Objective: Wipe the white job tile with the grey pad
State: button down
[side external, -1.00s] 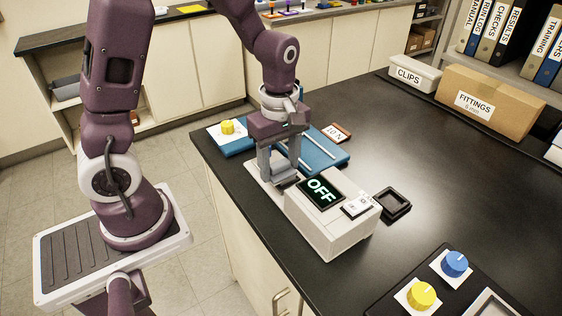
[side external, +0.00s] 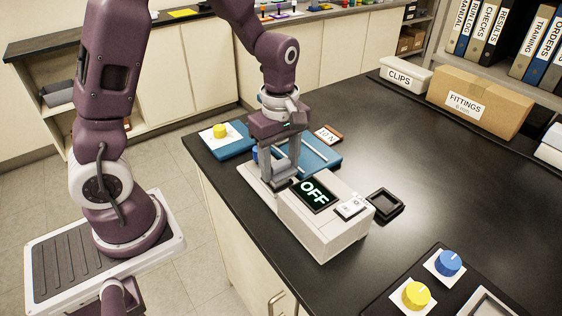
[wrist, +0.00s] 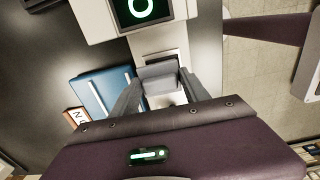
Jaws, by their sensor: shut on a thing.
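My gripper (side external: 281,177) is low over the pale base of the profiler, just behind its housing. In the wrist view its fingers (wrist: 163,92) are shut on a grey pad (wrist: 158,73). A white surface (wrist: 170,99) shows between the fingers beside the pad; I cannot tell whether it is the white job tile or the base. Whether the pad touches the tile is hidden.
A blue tray (side external: 318,157) with pale rails lies behind my gripper. A yellow knob (side external: 219,130) sits farther left. A small black tray (side external: 385,205) is right of the profiler. Blue (side external: 449,262) and yellow (side external: 417,294) knobs stand front right. The bench middle is clear.

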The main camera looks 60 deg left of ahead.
aim_at(279, 163)
jog(key=shift+s, duration=0.45)
jog(key=shift+r, duration=0.1)
jog(key=shift+r, duration=2.9)
jog(key=shift+w, duration=0.1)
jog(key=shift+w+m, duration=0.25)
jog(key=shift+m, duration=0.35)
jog(key=w+m, duration=0.2)
jog(key=m, duration=0.2)
jog(key=w+a+f+m, duration=0.1)
jog(key=w+m, duration=0.1)
jog(key=m, duration=0.3)
jog(key=w+f+m, duration=0.1)
jog(key=w+m, duration=0.1)
jog(key=m, duration=0.2)
jog(key=shift+w+a+m, duration=0.15)
jog(key=shift+a+m, duration=0.15)
jog(key=shift+a, duration=0.05)
jog(key=m, duration=0.1)
jog(key=w+m, duration=0.1)
jog(key=m, duration=0.1)
jog(key=shift+w+a+f, duration=0.1)
jog(key=shift+a+f, duration=0.05)
jog(key=shift+f, duration=0.05)
